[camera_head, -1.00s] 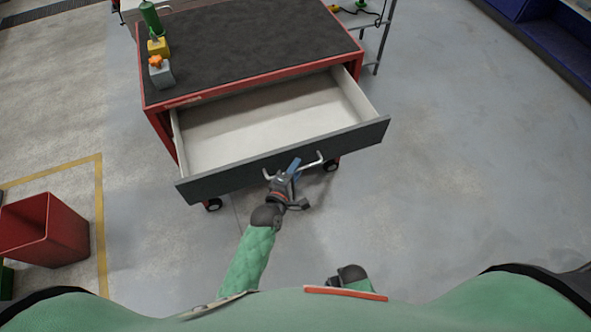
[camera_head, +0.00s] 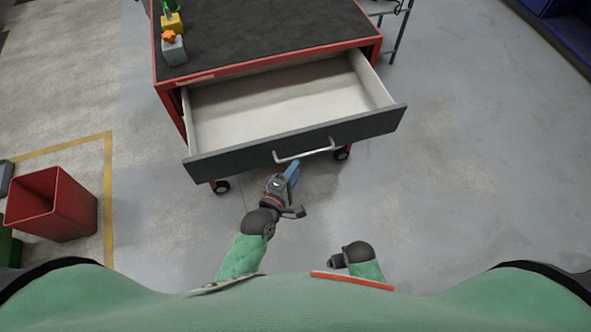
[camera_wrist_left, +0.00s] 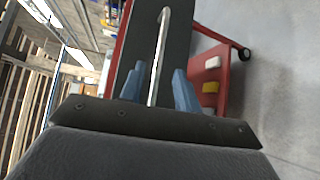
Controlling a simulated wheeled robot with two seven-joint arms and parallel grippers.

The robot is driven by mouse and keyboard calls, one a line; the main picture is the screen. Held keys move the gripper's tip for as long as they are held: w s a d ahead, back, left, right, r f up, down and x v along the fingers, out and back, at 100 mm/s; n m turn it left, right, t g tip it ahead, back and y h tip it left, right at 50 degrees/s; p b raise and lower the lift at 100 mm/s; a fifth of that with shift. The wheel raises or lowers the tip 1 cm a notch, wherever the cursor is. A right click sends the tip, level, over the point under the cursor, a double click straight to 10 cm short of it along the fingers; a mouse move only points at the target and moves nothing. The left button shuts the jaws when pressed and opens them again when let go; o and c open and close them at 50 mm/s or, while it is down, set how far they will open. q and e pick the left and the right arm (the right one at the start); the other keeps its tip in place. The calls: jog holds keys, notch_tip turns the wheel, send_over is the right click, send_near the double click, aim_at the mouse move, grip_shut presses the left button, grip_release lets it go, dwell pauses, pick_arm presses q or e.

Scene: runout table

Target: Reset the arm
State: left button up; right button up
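The red cart's drawer (camera_head: 270,105) is pulled out and empty inside. Its dark front carries a pale bar handle (camera_head: 305,154). My left gripper (camera_head: 292,172), with blue fingers, is just below and in front of the handle, apart from it. In the left wrist view the left gripper's fingers (camera_wrist_left: 158,88) are spread, with the handle (camera_wrist_left: 160,55) seen between and beyond them, and nothing is held. My right arm shows only as a green sleeve and dark joint at bottom centre; its fingers are not in view.
The cart's black top (camera_head: 270,40) holds a grey block with an orange knob (camera_head: 172,46) and a yellow block (camera_head: 172,23) at left. A red bin (camera_head: 52,204) stands on the floor at left. The floor to the right is clear.

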dwell(0.5)
pick_arm(q)
jog(key=s+a+f+m+g+y, duration=0.1)
jog(key=s+f+m+g, duration=0.25)
jog(key=f+m, duration=0.4)
jog(key=s+a+f+m+g+y, duration=0.1)
jog(key=s+f+m+g, duration=0.2)
jog(key=f+m+g, duration=0.4)
jog(key=s+a+f+m+g+y, duration=0.1)
jog(key=s+a+f+y, duration=0.3)
jog(key=s+a+f, duration=0.8)
notch_tip(320, 180, down, 2)
jog(key=shift+s+a+f+g+y, duration=0.1)
jog(key=shift+s+a+g+y, duration=0.25)
jog(key=shift+a+g, duration=0.5)
